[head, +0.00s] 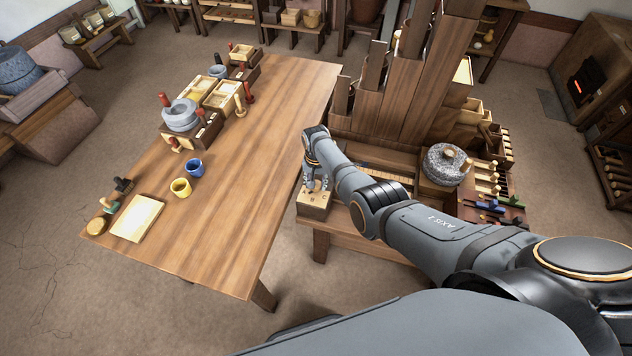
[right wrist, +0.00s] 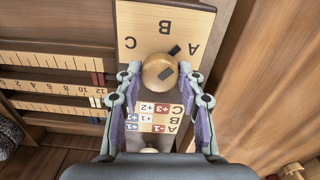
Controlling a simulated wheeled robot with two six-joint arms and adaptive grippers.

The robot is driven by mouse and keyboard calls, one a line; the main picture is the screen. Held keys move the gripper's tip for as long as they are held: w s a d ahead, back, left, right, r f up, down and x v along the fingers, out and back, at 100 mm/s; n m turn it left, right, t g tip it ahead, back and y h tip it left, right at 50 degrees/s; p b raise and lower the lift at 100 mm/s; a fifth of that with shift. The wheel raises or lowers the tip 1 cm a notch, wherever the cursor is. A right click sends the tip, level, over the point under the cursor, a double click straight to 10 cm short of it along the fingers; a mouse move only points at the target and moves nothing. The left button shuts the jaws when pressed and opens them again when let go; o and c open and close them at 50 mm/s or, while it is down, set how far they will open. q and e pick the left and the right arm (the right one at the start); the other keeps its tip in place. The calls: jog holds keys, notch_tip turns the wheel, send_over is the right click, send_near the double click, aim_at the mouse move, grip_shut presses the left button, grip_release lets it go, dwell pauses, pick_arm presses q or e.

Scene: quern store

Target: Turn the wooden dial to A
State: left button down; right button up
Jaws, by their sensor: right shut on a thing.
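The wooden dial (right wrist: 159,74) is a round pale knob on a light panel (right wrist: 127,14) with the letters C, B and A around it, upside down in the right wrist view. In the head view the right gripper (head: 316,184) is over a small wooden box (head: 313,205) with letters on top; the dial is mostly hidden there. My left gripper is in neither view.
A low bench with tall wooden bins (head: 402,90) and a grey quern stone (head: 446,165) stands beside the box. A long table (head: 250,150) to the left holds blue (head: 194,168) and yellow (head: 181,187) cups and a board (head: 138,218). The table's near right part is clear.

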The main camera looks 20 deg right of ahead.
jog(key=shift+m, duration=1.8)
jog(key=o, duration=1.2)
notch_tip(320, 180, up, 12)
jog(key=shift+r, duration=0.1)
